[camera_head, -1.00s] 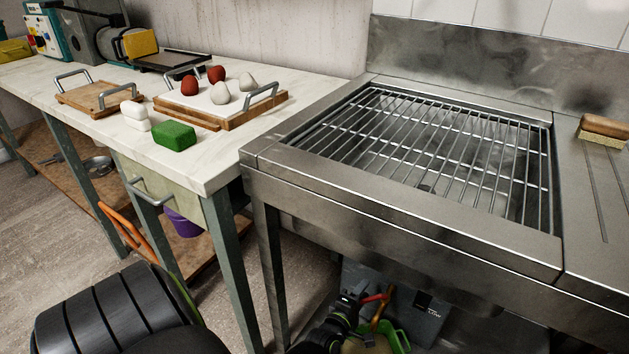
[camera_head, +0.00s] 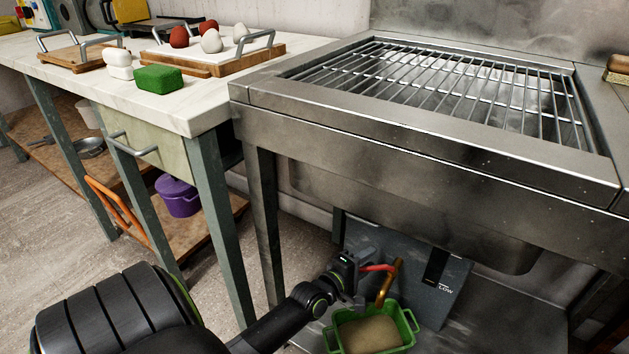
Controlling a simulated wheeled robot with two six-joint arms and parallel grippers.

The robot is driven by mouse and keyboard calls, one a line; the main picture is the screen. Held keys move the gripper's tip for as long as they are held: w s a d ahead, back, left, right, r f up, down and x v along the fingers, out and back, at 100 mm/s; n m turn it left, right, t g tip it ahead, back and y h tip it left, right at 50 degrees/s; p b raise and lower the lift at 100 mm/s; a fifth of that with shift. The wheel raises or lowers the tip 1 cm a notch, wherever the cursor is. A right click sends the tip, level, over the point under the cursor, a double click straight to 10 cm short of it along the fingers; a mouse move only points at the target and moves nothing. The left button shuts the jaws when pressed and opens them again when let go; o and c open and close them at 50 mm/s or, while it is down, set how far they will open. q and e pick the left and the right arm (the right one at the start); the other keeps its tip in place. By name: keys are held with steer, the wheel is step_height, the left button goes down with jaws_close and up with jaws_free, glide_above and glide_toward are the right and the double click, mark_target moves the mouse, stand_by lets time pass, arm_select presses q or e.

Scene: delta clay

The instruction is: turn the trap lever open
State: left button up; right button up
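The trap lever (camera_head: 377,268) is a short red handle under the sink, beside a bent brass pipe (camera_head: 389,284). Behind them stands a dark grey panel or box (camera_head: 440,290) with a dark slot and a small label. My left gripper (camera_head: 361,284) is under the sink at the left end of the red lever, very close to it. Its fingers are small and dark, so I cannot tell whether they grip the lever. A green tub (camera_head: 411,330) with brownish contents stands below the pipe. My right gripper is not in view.
The steel sink (camera_head: 400,145) with its wire grate overhangs the lever. The worktable (camera_head: 200,118) holds clay lumps and boards. A purple pot (camera_head: 178,197) sits on its lower shelf.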

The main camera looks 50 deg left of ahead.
arm_select(q)
steer(key=s+r, duration=0.2)
steer(key=s, duration=1.5)
steer(key=shift+s+a+r, duration=0.15)
steer(key=shift+a+r, duration=0.05)
steer(key=shift+a, duration=0.15)
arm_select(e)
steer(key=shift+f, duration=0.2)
